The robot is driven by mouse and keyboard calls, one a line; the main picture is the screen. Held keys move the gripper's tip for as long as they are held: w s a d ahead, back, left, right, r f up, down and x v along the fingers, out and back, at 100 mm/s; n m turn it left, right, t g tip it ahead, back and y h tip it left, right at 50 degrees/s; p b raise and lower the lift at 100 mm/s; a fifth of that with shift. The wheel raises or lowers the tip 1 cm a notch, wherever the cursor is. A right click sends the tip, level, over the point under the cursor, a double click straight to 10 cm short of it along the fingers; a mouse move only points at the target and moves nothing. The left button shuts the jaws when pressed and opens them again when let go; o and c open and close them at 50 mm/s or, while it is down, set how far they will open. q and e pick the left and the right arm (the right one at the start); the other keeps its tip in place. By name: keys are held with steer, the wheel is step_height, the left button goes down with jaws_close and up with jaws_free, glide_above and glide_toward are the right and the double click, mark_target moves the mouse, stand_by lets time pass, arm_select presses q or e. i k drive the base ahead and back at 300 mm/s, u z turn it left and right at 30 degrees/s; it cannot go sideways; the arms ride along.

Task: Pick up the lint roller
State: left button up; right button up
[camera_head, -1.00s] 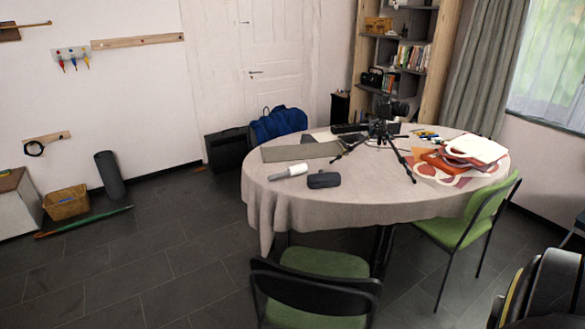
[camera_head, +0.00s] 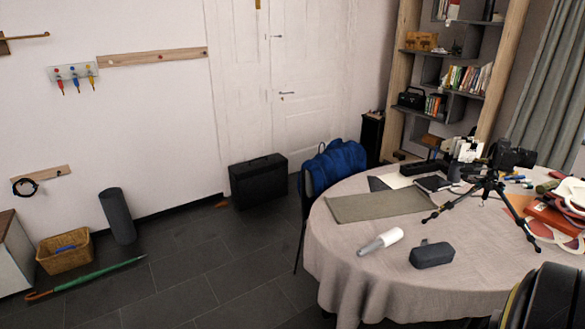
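The lint roller (camera_head: 381,241) lies on its side near the left front part of the round table (camera_head: 345,268), which has a pale cloth. Its white roll points to the upper right and its grey handle to the lower left. A dark grey case (camera_head: 432,255) lies just right of it, apart from it. Neither of my grippers shows in the view. A black rounded part at the lower right may be mine.
A small tripod with a camera (camera_head: 490,185) stands on the table, right of a grey-green mat (camera_head: 378,205). A blue bag (camera_head: 335,163) rests at a chair behind the table. A black case (camera_head: 258,181) stands by the wall. The dark tiled floor left of the table is open.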

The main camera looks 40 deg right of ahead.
mark_target(384, 240)
steer(key=i, duration=1.9)
steer(key=z, duration=2.6)
steer(key=i, duration=1.15)
steer(key=z, duration=0.25)
